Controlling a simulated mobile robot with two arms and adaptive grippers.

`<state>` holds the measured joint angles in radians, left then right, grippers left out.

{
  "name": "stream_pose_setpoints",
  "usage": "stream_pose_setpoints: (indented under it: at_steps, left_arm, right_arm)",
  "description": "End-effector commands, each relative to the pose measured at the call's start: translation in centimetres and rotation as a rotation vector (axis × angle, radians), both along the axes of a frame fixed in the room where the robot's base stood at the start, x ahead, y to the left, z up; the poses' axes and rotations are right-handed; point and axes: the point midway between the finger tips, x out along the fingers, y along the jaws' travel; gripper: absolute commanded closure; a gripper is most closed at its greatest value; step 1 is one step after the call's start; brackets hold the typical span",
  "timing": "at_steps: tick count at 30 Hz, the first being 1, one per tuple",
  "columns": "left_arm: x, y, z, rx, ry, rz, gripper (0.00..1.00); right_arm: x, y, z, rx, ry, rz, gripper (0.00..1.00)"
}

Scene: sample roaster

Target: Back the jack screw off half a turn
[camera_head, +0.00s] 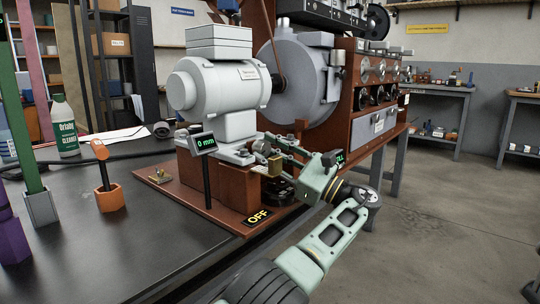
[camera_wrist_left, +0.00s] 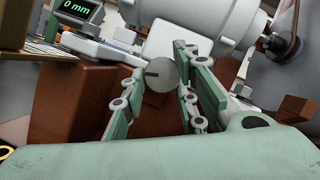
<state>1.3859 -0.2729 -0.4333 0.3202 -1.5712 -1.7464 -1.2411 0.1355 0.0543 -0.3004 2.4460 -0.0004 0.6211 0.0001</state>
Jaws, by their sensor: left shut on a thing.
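The jack screw shows its round grey head (camera_wrist_left: 160,73) with a dark mark on its face in the left wrist view. It sits by the base of the large pale motor (camera_head: 218,85). My left gripper (camera_wrist_left: 158,85) has its green linked fingers on either side of the head and is shut on it. In the head view my left gripper (camera_head: 268,154) reaches in at the motor's base, and its fingers largely hide the screw. A small display (camera_head: 203,142) on a black post reads 0 mm. It also shows in the left wrist view (camera_wrist_left: 77,8). My right gripper is not in view.
An orange holder (camera_head: 109,198) with an orange-topped tool and a green bottle (camera_head: 65,128) stand left on the dark table. Open floor lies to the right.

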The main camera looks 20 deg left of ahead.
Motion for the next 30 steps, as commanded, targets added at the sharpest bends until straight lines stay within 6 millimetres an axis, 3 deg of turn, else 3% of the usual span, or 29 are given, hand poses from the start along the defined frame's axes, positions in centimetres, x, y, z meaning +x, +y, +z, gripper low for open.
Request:
stream_pose_setpoints:
  at_steps: [21, 22, 26, 30]
  left_arm:
    - [-0.24, 0.2, -0.68, -0.02, -0.018, 0.015, 0.98]
    - [-0.24, 0.21, -0.69, -0.02, -0.018, 0.015, 0.71]
    - [-0.22, 0.2, -0.63, -0.019, -0.018, 0.015, 0.59]
    - [-0.19, 0.19, -0.48, -0.017, -0.02, 0.013, 0.58]
  right_arm:
    - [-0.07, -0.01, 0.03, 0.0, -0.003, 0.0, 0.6]
    - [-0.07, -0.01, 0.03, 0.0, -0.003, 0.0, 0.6]
    - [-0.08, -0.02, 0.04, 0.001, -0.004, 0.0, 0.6]
    - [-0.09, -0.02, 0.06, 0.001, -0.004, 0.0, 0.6]
